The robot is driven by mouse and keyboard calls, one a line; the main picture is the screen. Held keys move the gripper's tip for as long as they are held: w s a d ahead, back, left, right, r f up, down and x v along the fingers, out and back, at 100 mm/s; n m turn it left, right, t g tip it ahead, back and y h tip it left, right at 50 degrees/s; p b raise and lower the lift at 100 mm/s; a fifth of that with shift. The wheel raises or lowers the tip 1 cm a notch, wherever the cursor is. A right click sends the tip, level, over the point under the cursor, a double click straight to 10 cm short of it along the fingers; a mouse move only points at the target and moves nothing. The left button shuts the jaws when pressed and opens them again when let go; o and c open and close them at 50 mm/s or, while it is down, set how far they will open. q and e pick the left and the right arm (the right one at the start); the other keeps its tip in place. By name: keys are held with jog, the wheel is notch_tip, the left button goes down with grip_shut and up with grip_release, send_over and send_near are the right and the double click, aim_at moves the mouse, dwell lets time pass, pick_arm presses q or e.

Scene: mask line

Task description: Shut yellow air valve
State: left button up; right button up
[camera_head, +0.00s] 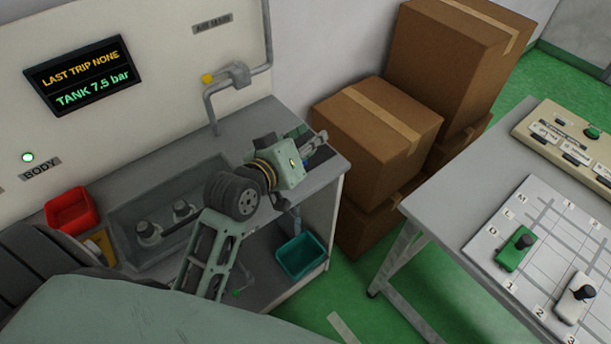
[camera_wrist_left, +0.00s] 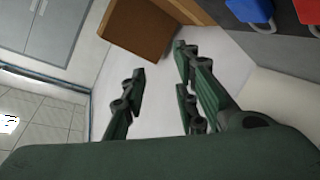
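The yellow air valve (camera_head: 208,78) is a small yellow knob on a grey pipe fitting on the cream wall panel, under the "AIR MAIN" label (camera_head: 212,24). My left gripper (camera_head: 314,144) is over the right end of the grey bench, to the right of the valve and lower in the picture, well apart from it. In the left wrist view its two green fingers (camera_wrist_left: 160,75) stand apart with nothing between them. The valve cannot be made out in the wrist view. My right gripper is not in view.
The grey pipe (camera_head: 207,105) runs down to the bench (camera_head: 262,120). A display (camera_head: 84,75) reads "TANK 7.5 bar". A red bin (camera_head: 71,211) and a teal bin (camera_head: 301,257) are near the bench. Cardboard boxes (camera_head: 375,125) stand right of it, beside a table (camera_head: 440,205).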

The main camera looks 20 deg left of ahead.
pick_arm(q)
jog(key=s+d+f+m+g, duration=0.1)
jog(key=s+f+m+g, duration=0.1)
jog(key=s+f, duration=0.3)
jog(key=shift+s+d+f+g, duration=0.2)
jog(key=shift+f+g, duration=0.3)
jog(key=shift+f, duration=0.05)
jog(key=shift+c, duration=0.7)
